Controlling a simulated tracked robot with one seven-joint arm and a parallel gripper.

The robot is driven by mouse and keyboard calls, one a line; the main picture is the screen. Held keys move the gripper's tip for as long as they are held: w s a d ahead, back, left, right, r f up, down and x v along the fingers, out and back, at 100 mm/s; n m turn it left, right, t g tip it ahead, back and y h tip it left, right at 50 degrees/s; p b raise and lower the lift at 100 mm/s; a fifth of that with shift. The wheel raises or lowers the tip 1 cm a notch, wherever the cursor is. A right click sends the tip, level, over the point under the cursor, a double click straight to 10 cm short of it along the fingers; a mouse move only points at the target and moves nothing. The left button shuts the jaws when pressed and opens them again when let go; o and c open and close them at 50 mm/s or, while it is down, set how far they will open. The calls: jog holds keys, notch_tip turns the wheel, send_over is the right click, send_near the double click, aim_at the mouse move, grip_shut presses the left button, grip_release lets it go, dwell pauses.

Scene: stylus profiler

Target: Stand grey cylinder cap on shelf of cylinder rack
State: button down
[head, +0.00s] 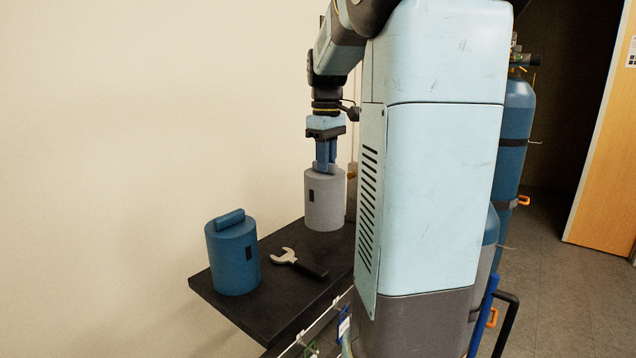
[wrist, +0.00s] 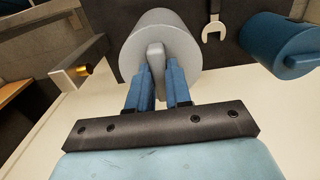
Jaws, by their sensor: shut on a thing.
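The grey cylinder cap (head: 324,203) stands upright on, or just above, the black shelf (head: 262,318); I cannot tell whether its base touches. My gripper (head: 326,165) is above it, pointing down, with its blue fingers shut on the cap's top handle. The wrist view shows the grey cap (wrist: 160,42) with its handle between the two fingertips (wrist: 157,80). The right part of the shelf is hidden behind my own column in the head view.
A blue cap (head: 232,255) stands at the shelf's left end. A wrench (head: 298,262) lies between the two caps. Blue gas cylinders (head: 514,130) stand at the right, behind my column. A plain wall runs behind the shelf.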

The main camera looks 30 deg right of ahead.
aim_at(317, 172)
jog(key=shift+w+a+f, duration=0.25)
jog(key=shift+a+f, duration=0.2)
jog(key=shift+f, duration=0.15)
jog(key=shift+w+a+f, duration=0.25)
jog(key=shift+a+f, duration=0.2)
jog(key=shift+f, duration=0.15)
jog(key=shift+a+f, duration=0.1)
jog(key=shift+f, duration=1.5)
jog(key=c, duration=1.1)
grip_release()
jog(key=shift+f, duration=0.1)
jog(key=shift+o, duration=0.2)
